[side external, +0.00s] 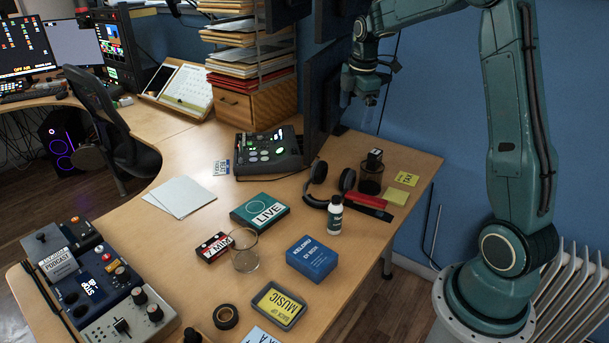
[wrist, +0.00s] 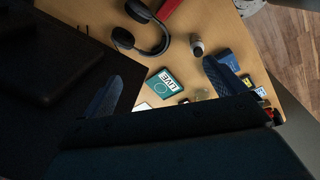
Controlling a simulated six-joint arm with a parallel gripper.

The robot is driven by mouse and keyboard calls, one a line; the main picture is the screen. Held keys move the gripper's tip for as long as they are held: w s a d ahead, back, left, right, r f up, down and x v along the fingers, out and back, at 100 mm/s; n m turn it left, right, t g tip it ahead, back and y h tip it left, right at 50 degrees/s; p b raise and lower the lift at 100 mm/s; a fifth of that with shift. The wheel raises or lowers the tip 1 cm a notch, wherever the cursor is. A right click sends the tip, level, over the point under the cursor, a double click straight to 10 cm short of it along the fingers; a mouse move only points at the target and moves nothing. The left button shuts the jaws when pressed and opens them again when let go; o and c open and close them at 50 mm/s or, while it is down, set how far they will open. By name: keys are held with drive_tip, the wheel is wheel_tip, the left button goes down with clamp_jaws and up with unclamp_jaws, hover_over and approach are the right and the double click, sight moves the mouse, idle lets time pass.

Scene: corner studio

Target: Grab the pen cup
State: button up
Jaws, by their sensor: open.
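A dark, see-through cup (side external: 370,180), which looks like the pen cup, stands upright at the right back of the desk in the side external view. A black block-like item (side external: 375,158) shows at its top; I cannot tell whether it is inside. My gripper (side external: 364,104) is open and empty, well above the desk and above the cup in the picture, beside the dark monitor. In the wrist view its two fingers (wrist: 164,88) are spread apart. I cannot make out the cup in the wrist view.
Black headphones (side external: 330,183) lie just left of the cup, with a white bottle (side external: 335,215) in front. A red strip (side external: 367,207) and yellow notes (side external: 397,192) lie close by. A dark monitor (side external: 321,90) stands behind left. A clear glass (side external: 244,251) and blue box (side external: 312,259) stand nearer.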

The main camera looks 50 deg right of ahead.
drive_tip(key=w+d+f+n+g, duration=0.1)
drive_tip(key=d+f+n, duration=0.2)
drive_tip(key=d+f, duration=0.55)
drive_tip(key=n, duration=0.2)
approach(371, 175)
drive_tip(key=shift+g+y, duration=0.3)
drive_tip(key=shift+y, duration=0.1)
drive_tip(key=d, duration=0.1)
drive_tip(key=w+d+r, duration=0.1)
drive_tip(key=w+d, duration=0.1)
drive_tip(key=d, duration=0.1)
drive_tip(key=shift+w+d+r, duration=0.1)
drive_tip(key=shift+r, duration=0.05)
drive_tip(key=shift+f, duration=4.25)
drive_tip(key=shift+f, duration=2.6)
